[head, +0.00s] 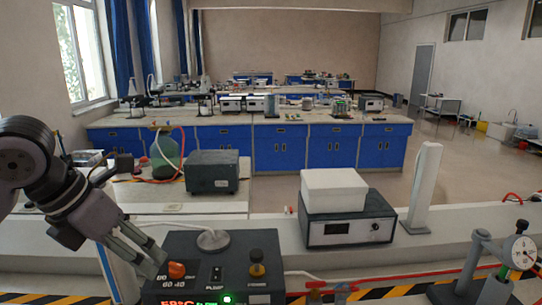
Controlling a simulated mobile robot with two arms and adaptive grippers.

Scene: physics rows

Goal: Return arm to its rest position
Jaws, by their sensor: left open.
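My left arm comes in from the left edge. My left gripper (146,256) is open and empty, with its fingers pointing down and right. In the picture its fingertips lie by the left side of a dark control box (190,247); I cannot tell whether they touch it. My right gripper is not in view.
A grey instrument (345,230) with a white block (334,189) on top stands right of the control box. A white post (424,188) and a dial gauge on a stand (520,251) are farther right. Behind stand a dark box (211,172), a green flask (166,155) and blue-fronted benches (281,150).

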